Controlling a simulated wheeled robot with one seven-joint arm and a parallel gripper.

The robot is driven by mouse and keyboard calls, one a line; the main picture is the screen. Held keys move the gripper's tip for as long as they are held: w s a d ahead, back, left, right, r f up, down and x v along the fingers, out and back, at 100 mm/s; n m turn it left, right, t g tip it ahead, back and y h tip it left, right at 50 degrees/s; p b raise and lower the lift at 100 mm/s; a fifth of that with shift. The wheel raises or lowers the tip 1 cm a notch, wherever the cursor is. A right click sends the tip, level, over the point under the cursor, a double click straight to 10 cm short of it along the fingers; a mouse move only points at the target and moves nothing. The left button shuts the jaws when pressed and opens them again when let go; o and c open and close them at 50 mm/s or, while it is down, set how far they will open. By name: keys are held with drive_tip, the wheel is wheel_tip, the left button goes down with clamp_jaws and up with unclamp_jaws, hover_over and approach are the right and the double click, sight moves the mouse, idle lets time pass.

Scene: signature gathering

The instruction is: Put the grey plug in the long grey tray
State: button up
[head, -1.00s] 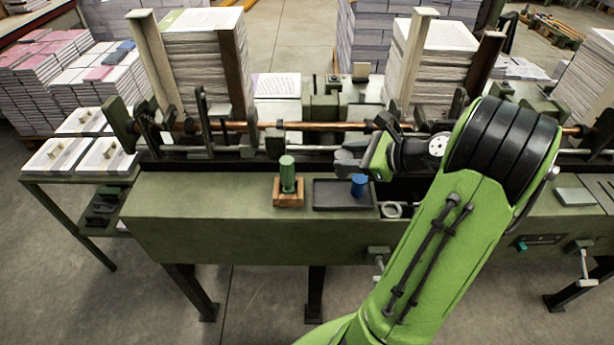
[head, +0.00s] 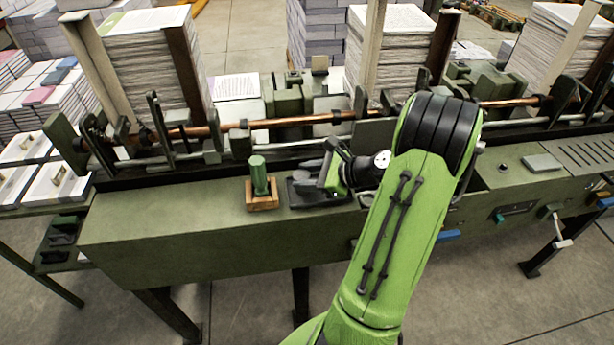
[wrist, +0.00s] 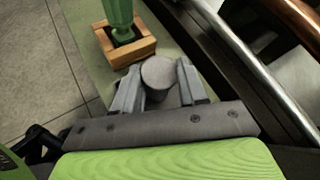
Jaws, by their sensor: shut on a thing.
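The grey plug (wrist: 158,72) shows in the wrist view as a round grey top between the two fingers of my gripper (wrist: 157,85). My gripper is shut on it. In the head view my gripper (head: 306,171) is over the dark grey tray (head: 300,203) on the green bench, and covers much of it. I cannot tell from these views how high the plug is above the tray. The tray's inside is mostly hidden.
A wooden block (head: 262,203) holding a green plug (head: 259,175) stands left of the tray, close to my gripper. A copper-coloured rod (head: 260,124) and upright guides run behind. Tall paper stacks (head: 157,65) stand further back. The bench front at left is clear.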

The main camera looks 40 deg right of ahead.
drive_tip(key=o, duration=1.1)
drive_tip(key=shift+o, duration=0.2)
drive_tip(key=p+v, duration=0.3)
drive_tip(key=v, duration=0.9)
drive_tip(key=w+a+r+n+g+h, duration=0.1)
drive_tip(key=w+a+r+n+g, duration=0.15)
drive_tip(key=a+n, duration=0.65)
drive_tip(key=w+a+r+n+g, duration=0.2)
drive_tip(key=a+n+g, duration=0.2)
drive_tip(key=a+n, duration=0.5)
drive_tip(key=s+a+r+n+h, duration=0.3)
drive_tip(key=s+a+n, duration=0.6)
drive_tip(key=s+n, duration=0.1)
drive_tip(key=shift+s+t, duration=0.2)
drive_tip(key=shift+t, duration=0.15)
